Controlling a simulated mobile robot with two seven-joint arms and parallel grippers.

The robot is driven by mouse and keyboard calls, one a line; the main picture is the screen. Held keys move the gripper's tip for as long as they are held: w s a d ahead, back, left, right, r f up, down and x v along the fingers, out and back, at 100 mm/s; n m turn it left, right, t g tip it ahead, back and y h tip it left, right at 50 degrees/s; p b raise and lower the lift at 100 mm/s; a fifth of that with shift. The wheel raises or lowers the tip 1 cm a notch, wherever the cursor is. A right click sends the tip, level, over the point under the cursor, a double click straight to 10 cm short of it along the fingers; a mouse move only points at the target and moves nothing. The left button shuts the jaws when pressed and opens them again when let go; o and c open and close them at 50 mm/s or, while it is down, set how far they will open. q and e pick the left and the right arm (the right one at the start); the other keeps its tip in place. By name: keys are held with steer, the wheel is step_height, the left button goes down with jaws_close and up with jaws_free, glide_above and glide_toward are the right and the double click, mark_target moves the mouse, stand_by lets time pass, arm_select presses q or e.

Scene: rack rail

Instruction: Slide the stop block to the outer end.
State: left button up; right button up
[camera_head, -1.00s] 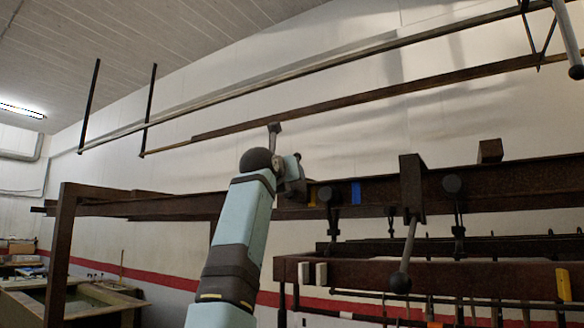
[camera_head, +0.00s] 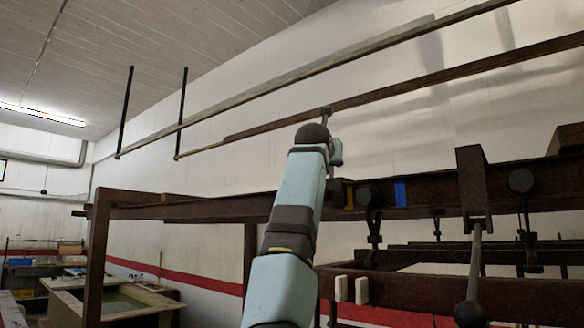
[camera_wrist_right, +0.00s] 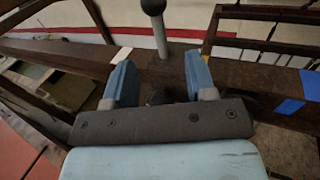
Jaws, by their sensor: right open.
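A grey post with a black ball knob (camera_wrist_right: 154,12) stands up at the rusty rail (camera_wrist_right: 75,52) in the right wrist view. It may belong to the stop block, but I cannot make out a block body below it. My right gripper (camera_wrist_right: 158,68) is open, with one blue finger on each side of the post's foot. The fingers look apart from the post. In the head view my right arm covers most of this spot on the rail (camera_head: 435,193). My left gripper is not in view.
Right of my gripper the rail carries yellow tape (camera_head: 350,196) and blue tape (camera_head: 400,192). Further right a rusty block (camera_head: 471,180) straddles the rail, with a grey rod and black ball (camera_head: 469,314) hanging from it. A rusty upright (camera_head: 96,255) stands left.

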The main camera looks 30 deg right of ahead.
steer(key=p+x, duration=0.1)
steer(key=x, duration=0.1)
steer(key=p+x, duration=0.1)
steer(key=x, duration=0.1)
steer(key=p+x, duration=0.1)
steer(key=shift+w+d+r+p, duration=0.3)
steer(key=shift+p, duration=0.05)
steer(key=shift+f+b, duration=0.35)
steer(key=shift+b, duration=0.05)
steer(key=shift+w+d+r+p, duration=0.15)
steer(key=shift+w+d+p, duration=0.15)
steer(key=shift+p, duration=0.25)
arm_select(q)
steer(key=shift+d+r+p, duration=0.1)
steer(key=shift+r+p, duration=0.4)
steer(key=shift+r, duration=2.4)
arm_select(e)
steer(key=shift+x, duration=0.8)
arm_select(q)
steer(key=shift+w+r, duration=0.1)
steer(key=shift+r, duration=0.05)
arm_select(e)
jaws_close()
